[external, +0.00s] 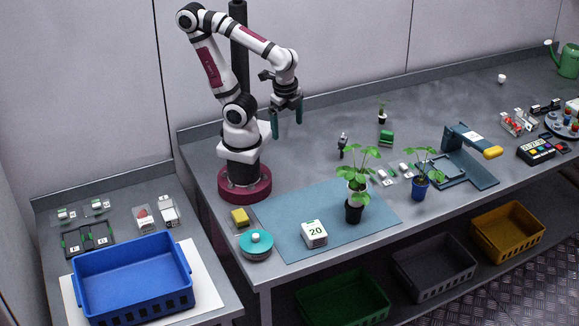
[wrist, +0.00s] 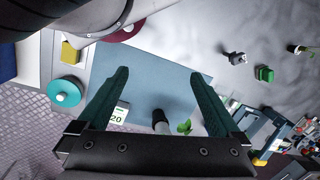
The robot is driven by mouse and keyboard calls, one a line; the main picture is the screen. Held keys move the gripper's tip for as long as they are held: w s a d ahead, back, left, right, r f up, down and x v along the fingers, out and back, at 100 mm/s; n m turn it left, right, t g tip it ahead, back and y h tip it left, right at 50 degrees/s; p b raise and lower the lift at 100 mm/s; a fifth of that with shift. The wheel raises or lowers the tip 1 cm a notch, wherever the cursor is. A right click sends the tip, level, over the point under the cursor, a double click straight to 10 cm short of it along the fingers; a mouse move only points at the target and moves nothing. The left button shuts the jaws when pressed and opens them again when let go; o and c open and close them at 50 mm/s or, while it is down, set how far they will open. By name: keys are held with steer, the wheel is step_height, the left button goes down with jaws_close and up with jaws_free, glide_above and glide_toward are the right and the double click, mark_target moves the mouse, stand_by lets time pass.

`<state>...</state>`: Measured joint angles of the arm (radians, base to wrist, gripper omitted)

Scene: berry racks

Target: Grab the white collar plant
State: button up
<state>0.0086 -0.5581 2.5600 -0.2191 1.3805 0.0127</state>
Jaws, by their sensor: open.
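The white collar plant (external: 354,206) stands upright in a black pot on the blue mat, with a white band around the pot's top and green leaves above. In the wrist view its dark pot (wrist: 159,116) shows between my fingers, low in the picture, with some leaves near the right finger. My gripper (external: 287,127) is open and empty, with both fingers pointing down. It is high above the table, behind and left of the plant. In the wrist view my gripper (wrist: 160,74) has its green fingers wide apart, touching nothing.
The blue mat (external: 285,215) also holds a white card block marked 20 (external: 314,233). A blue-potted plant (external: 419,189) stands to the right. A teal round container (external: 256,245) and yellow block (external: 240,217) are at left. A small potted plant (external: 382,117) stands behind.

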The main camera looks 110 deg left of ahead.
steer(key=shift+c, duration=0.3)
steer(key=c, duration=0.7)
steer(key=w+a+f+n+t, duration=0.1)
steer(key=w+a+n, duration=0.2)
steer(key=w+a, duration=0.3)
steer(key=n+t+y, duration=0.6)
steer(key=n+t, duration=0.4)
glide_above(388, 121)
steer(key=s+d, duration=0.8)
steer(key=s, duration=0.4)
step_height(388, 121, down, 13)
steer(key=shift+w, duration=0.2)
steer(key=x, duration=1.5)
steer(key=shift+w+f, duration=0.15)
steer(key=shift+f, duration=0.3)
